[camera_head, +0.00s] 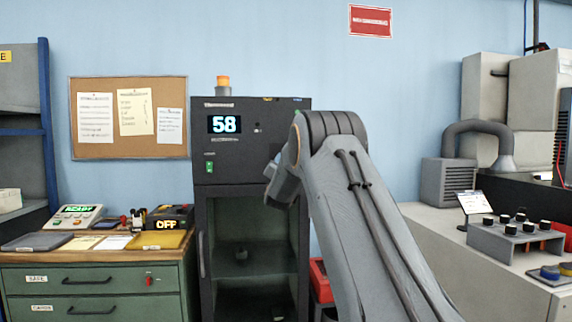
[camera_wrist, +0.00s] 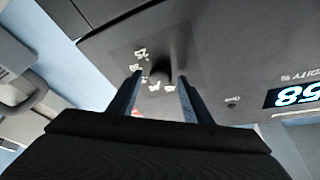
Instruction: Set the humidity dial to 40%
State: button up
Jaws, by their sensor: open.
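The humidity dial (camera_wrist: 159,62) is a dark knob on the dark front panel of the cabinet (camera_head: 251,103). White marks surround it in the wrist view; "25" is readable, the others are too blurred to read surely. My gripper (camera_wrist: 160,90) is open, its two fingers pointing at the panel to either side of the knob's line. I cannot tell whether they reach around it. The wrist picture is turned over. The humidity display (camera_head: 224,124) reads 58 and also shows in the wrist view (camera_wrist: 295,95). In the head view my arm hides the dial and the fingers.
A green drawer bench (camera_head: 90,280) with small devices stands at the left. A grey counter (camera_head: 430,225) with a knob box (camera_head: 515,240) stands at the right. A red bin (camera_head: 320,281) sits beside the cabinet. An orange beacon (camera_head: 223,81) tops the cabinet.

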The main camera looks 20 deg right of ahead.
jog(key=shift+s+a, duration=0.1)
jog(key=b+v, duration=0.2)
jog(key=v, duration=0.5)
jog(key=shift+s+f, duration=0.15)
jog(key=shift+s, duration=0.15)
jog(key=shift+a, duration=0.15)
